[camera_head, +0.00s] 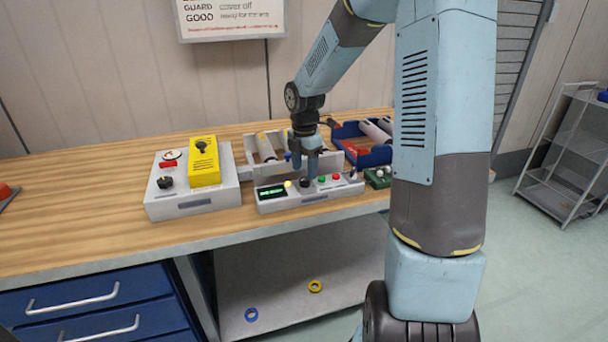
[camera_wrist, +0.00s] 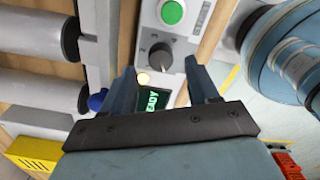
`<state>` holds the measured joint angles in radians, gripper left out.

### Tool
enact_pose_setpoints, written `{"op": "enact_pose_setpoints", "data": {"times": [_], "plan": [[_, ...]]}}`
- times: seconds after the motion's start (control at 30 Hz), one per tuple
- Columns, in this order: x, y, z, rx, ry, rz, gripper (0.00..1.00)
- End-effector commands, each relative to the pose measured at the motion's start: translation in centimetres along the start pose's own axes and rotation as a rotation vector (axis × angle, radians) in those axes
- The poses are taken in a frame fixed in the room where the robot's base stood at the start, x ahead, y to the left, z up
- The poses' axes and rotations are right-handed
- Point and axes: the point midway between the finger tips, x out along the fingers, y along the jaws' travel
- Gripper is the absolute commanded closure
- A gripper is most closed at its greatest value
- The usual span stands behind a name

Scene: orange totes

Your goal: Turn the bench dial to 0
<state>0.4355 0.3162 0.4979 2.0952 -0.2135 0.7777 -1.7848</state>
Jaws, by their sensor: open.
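The bench dial is a dark grey round knob on the light control panel (camera_head: 330,193). In the wrist view the dial (camera_wrist: 160,56) lies just beyond and between my fingertips, with a pale mark on it. My gripper (camera_wrist: 160,68) is open and empty, one finger on each side of the dial's line. In the head view my gripper (camera_head: 305,172) points down over the panel at the dial (camera_head: 305,184), which is partly hidden. I cannot tell whether the fingers touch it.
A green button (camera_wrist: 172,12) sits next to the dial; a lit green display (camera_head: 271,192) and a yellow lamp (camera_head: 288,184) are on its other side. A yellow box (camera_head: 204,165) stands on a grey unit at left. A blue tote (camera_head: 350,131) is behind right.

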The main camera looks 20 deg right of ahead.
Motion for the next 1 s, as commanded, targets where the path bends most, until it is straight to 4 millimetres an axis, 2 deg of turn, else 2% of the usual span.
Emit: {"op": "enact_pose_setpoints", "data": {"times": [0.1,0.3,0.5,0.7,1.0], "plan": [[-2.5,0.1,0.1,0.002,-0.003,0.004,0.40],[-6.4,0.1,0.1,0.002,-0.003,0.004,0.40],[-9.2,0.1,0.1,0.001,-0.002,0.003,0.40],[-10.4,0.1,0.1,0.001,0.000,0.002,0.40],[-10.5,0.1,0.1,0.001,0.000,0.001,0.40]]}}
